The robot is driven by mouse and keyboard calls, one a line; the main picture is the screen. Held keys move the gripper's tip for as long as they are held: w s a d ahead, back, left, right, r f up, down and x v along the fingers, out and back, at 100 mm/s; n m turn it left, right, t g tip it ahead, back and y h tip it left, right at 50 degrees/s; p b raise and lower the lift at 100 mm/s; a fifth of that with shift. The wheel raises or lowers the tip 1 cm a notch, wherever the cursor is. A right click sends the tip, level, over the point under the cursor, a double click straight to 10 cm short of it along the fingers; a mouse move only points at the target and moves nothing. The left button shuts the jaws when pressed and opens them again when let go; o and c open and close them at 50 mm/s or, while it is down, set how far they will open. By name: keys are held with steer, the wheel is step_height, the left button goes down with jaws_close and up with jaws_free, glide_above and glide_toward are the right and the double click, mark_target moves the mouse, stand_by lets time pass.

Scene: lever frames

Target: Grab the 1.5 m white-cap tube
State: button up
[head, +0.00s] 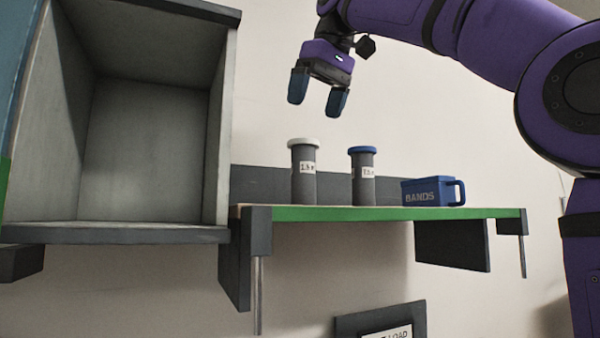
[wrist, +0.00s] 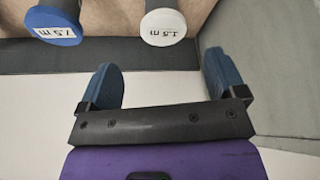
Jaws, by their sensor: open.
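The white-cap tube (head: 304,172) stands upright on the shelf, a grey cylinder with a white cap and a "1.5 m" label. In the wrist view its white cap (wrist: 163,27) shows from above, marked "1.5 m". A similar grey tube with a blue cap (head: 363,176) stands to its right; its cap (wrist: 54,26) reads "7.5 m" in the wrist view. My gripper (head: 318,106) is open and empty, above the tubes and apart from them. Its blue fingertips (wrist: 165,88) point down in the head view.
The shelf (head: 400,213) has a green front edge. A blue "BANDS" bin (head: 428,192) sits right of the tubes. An open grey cubby (head: 150,150) rises at the left, its side wall close to the white-cap tube. Air above the tubes is clear.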

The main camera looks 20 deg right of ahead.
glide_above(303, 150)
steer(key=d, duration=0.2)
steer(key=x, duration=0.2)
steer(key=s+x, duration=0.1)
steer(key=x, duration=0.1)
steer(key=shift+w+d+f, duration=0.1)
steer(key=shift+d+f, duration=0.05)
steer(key=shift+f, duration=0.1)
steer(key=shift+s+x, duration=0.2)
steer(key=shift+x, duration=2.45)
steer(key=c, duration=1.2)
steer(key=shift+o, duration=0.2)
steer(key=shift+r, duration=0.15)
